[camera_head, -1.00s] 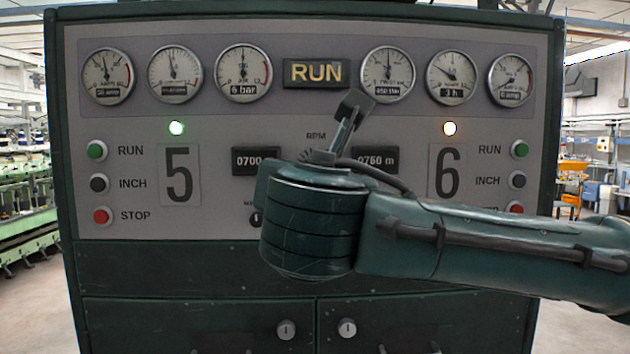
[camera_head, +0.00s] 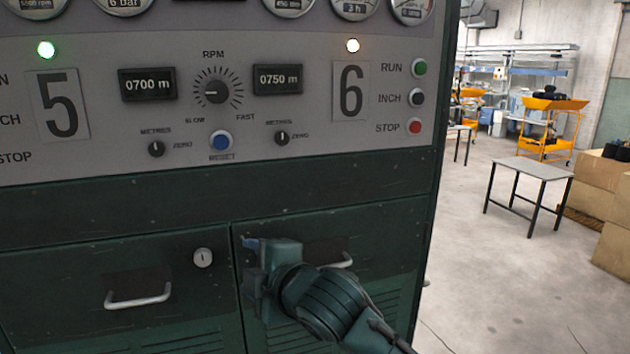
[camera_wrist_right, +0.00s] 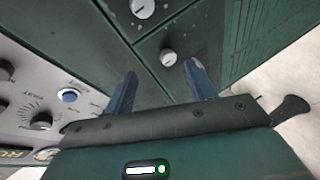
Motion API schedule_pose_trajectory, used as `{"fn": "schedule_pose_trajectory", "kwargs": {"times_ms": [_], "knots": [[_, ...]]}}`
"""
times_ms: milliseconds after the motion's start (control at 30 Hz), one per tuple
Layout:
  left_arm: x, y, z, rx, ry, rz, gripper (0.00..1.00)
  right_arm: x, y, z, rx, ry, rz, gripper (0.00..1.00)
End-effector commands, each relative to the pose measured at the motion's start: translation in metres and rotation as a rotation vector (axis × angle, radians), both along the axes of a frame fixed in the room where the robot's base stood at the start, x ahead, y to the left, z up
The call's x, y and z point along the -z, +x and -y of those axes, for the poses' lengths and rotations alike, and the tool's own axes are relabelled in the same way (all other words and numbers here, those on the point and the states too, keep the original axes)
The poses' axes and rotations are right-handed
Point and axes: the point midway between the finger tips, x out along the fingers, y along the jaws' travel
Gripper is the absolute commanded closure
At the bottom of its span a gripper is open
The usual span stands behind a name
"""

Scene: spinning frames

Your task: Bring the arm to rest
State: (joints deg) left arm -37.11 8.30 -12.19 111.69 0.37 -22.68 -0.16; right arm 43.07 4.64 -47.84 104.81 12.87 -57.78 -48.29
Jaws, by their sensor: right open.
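My right arm comes in from the bottom of the head view, and its gripper (camera_head: 252,262) is in front of the cabinet's right drawer front, below the control panel. In the right wrist view the two blue-grey fingers (camera_wrist_right: 160,92) stand apart with nothing between them. The gripper is open and empty. Whether the fingers touch the cabinet cannot be told. My left gripper is not in either view.
The machine cabinet (camera_head: 200,205) with its control panel (camera_head: 330,130) fills the left and middle. A drawer handle (camera_head: 138,296) sticks out at lower left. At right are open floor (camera_head: 490,270), a small table (camera_head: 532,168), cardboard boxes (camera_head: 598,180) and an orange trolley (camera_head: 550,105).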

Motion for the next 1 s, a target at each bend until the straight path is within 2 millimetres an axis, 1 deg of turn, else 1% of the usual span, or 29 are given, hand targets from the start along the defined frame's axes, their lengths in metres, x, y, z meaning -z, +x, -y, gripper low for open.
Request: {"fn": "schedule_pose_trajectory", "kwargs": {"times_ms": [33, 167, 200, 267, 300, 333, 367, 400, 467, 500, 567, 600, 667, 700, 800, 900, 1000], "knots": [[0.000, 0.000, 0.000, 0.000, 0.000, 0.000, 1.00, 0.030, -0.002, 0.011, 0.039, 0.083, -0.089, 0.44], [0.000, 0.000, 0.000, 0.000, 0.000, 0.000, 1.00, 0.093, -0.010, 0.042, 0.155, 0.284, -0.275, 0.44], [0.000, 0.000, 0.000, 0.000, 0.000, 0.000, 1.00, 0.113, -0.014, 0.053, 0.197, 0.342, -0.329, 0.44], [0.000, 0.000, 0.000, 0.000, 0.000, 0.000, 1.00, 0.144, -0.023, 0.070, 0.262, 0.424, -0.405, 0.44], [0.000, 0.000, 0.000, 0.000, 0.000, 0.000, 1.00, 0.164, -0.031, 0.082, 0.309, 0.476, -0.455, 0.44], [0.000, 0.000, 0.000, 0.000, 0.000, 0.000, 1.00, 0.180, -0.038, 0.091, 0.345, 0.513, -0.490, 0.44], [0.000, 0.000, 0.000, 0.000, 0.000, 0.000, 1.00, 0.195, -0.045, 0.101, 0.382, 0.548, -0.524, 0.44], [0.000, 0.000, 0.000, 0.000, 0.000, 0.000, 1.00, 0.215, -0.057, 0.114, 0.433, 0.593, -0.568, 0.44], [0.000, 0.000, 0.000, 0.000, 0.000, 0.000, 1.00, 0.245, -0.076, 0.135, 0.512, 0.655, -0.628, 0.44], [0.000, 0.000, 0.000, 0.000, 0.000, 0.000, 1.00, 0.264, -0.091, 0.149, 0.567, 0.692, -0.665, 0.44], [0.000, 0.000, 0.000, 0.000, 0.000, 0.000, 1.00, 0.291, -0.115, 0.170, 0.647, 0.745, -0.714, 0.44], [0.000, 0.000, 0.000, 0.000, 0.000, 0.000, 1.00, 0.307, -0.132, 0.184, 0.700, 0.773, -0.742, 0.44], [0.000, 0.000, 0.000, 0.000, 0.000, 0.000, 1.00, 0.327, -0.157, 0.203, 0.771, 0.812, -0.779, 0.44], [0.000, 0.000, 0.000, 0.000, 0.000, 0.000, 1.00, 0.338, -0.173, 0.214, 0.813, 0.832, -0.797, 0.44], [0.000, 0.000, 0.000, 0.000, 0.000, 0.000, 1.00, 0.358, -0.206, 0.237, 0.899, 0.868, -0.830, 0.44], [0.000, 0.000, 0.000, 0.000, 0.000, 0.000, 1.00, 0.368, -0.226, 0.250, 0.949, 0.888, -0.848, 0.44], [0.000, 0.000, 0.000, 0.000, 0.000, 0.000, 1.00, 0.371, -0.235, 0.256, 0.968, 0.895, -0.853, 0.44]]}}
